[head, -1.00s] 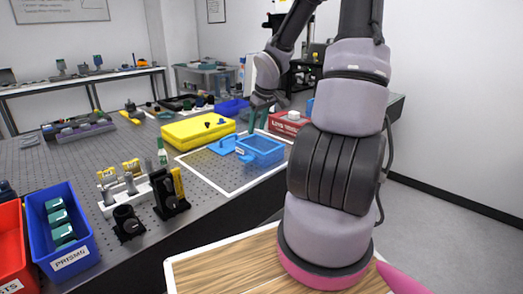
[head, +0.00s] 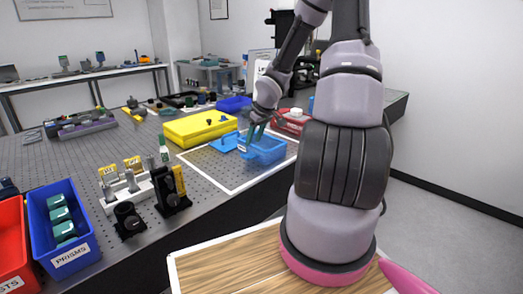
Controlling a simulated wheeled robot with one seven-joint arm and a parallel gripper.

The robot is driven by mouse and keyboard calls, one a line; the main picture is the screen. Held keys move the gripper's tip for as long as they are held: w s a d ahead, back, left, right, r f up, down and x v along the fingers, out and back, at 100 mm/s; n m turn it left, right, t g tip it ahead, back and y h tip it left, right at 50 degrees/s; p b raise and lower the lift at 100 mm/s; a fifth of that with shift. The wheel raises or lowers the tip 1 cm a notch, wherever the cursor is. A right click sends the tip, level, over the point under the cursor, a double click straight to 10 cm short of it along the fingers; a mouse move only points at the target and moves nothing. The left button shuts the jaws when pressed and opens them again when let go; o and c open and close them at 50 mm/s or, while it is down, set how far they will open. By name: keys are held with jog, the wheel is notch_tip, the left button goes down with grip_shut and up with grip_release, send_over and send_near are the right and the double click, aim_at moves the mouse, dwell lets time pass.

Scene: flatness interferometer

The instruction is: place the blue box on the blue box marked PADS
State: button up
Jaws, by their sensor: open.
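A light blue open box (head: 266,153) sits on the white-edged mat on the bench. It has a small pale label at its left side, too small to read. A flat light blue piece (head: 224,143) with a small knob-like top lies just left of it. My gripper (head: 256,137) is open and points down at the back left part of the open box. I cannot tell whether its fingers touch the box. A darker blue bin (head: 233,104) stands farther back. I can read PADS on none of them.
A yellow case (head: 200,128) lies behind and left of the mat (head: 231,189). A red bin (head: 292,123) stands behind right. A blue PRISMS bin (head: 72,257), a red bin (head: 10,245) and black optic mounts (head: 172,196) stand at the front left.

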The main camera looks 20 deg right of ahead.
aim_at(252, 145)
jog(key=shift+x, duration=1.9)
grip_shut()
jog(key=shift+r, duration=0.1)
